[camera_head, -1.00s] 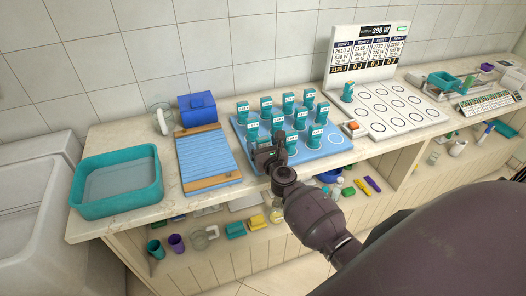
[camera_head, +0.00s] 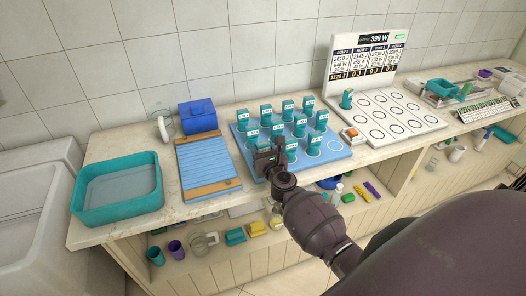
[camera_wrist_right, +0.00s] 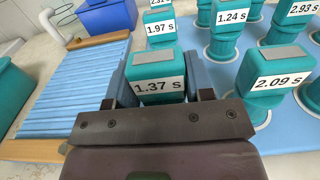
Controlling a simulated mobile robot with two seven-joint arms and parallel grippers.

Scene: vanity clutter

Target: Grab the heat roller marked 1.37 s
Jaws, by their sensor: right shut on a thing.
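The teal heat roller marked 1.37 s (camera_wrist_right: 155,68) stands at the near left of the blue board, with its label facing the right wrist camera. My right gripper (camera_wrist_right: 157,88) is shut on it, one finger on each side. In the head view my right gripper (camera_head: 267,163) is at the board's near edge and partly hides this roller. The roller looks upright; its base is hidden, so I cannot tell whether it touches the board. My left gripper is not in view.
Rollers marked 1.97 s (camera_wrist_right: 160,29), 2.09 s (camera_wrist_right: 276,80) and 1.24 s (camera_wrist_right: 230,32) stand close by on the blue board (camera_head: 338,152). A blue ribbed mat (camera_head: 205,160) lies left. A white circle-marked board (camera_head: 392,125) is at right, a teal basin (camera_head: 112,213) far left.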

